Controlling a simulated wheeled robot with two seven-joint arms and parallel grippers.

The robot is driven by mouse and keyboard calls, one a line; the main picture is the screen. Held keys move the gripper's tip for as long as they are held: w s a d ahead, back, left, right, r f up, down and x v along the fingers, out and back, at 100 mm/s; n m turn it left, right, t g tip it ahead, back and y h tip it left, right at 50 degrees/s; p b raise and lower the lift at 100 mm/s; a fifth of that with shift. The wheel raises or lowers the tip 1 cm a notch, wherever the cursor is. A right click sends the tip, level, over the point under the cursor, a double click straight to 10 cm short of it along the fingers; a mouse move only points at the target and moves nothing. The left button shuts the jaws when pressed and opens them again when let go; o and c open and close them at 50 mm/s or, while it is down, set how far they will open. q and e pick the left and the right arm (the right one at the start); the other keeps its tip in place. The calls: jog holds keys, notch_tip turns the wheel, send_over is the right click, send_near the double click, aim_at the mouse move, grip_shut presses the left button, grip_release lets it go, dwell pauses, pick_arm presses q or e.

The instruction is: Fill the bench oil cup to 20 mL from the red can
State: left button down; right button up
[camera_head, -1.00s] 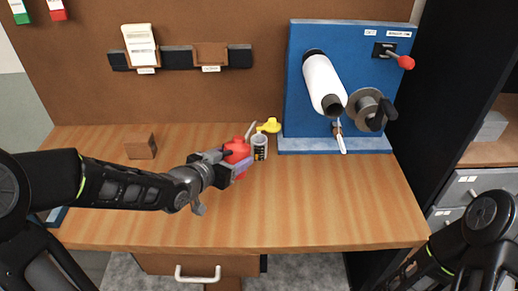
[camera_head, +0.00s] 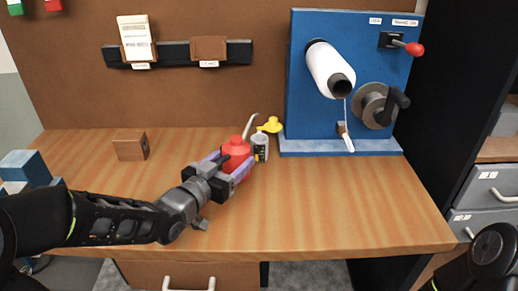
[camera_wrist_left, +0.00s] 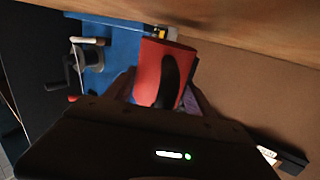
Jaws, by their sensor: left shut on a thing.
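The red can (camera_head: 237,153), with a thin pale spout, is in my left gripper (camera_head: 228,163), which is shut on its body. The spout rises above the can and its tip bends right. The small bench oil cup (camera_head: 260,148), clear or grey with a dark marked label, stands on the bench just right of the can. I cannot tell its oil level. In the left wrist view the red can (camera_wrist_left: 147,72) with its dark handle fills the space between the fingers. Whether the can touches the bench is unclear. My right gripper is out of view.
A yellow object (camera_head: 271,125) lies behind the cup. The blue loom panel (camera_head: 300,90) with a white roll (camera_head: 328,68), crank and red-knobbed lever stands at the back right. A brown block (camera_head: 130,147) sits at left. The front of the bench (camera_head: 320,205) is clear.

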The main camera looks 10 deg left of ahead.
aim_at(239, 159)
pick_arm(q)
jog(key=shift+s+d+f+g+p, duration=0.2)
jog(key=shift+s+f+g+p, duration=0.15)
jog(key=shift+f+p, duration=0.2)
jog(key=shift+s+d+r+p, duration=0.25)
jog(key=shift+s+r+p, duration=0.65)
jog(key=shift+r, duration=0.3)
jog(key=b, duration=0.1)
jog(key=s+b, duration=0.1)
jog(key=b, duration=0.1)
jog(key=shift+s+d+r, duration=0.2)
jog(key=shift+r, duration=0.15)
jog(key=shift+s+r, duration=0.15)
jog(key=shift+r, duration=0.15)
jog(key=shift+s+r, duration=0.1)
jog(key=shift+r, duration=0.2)
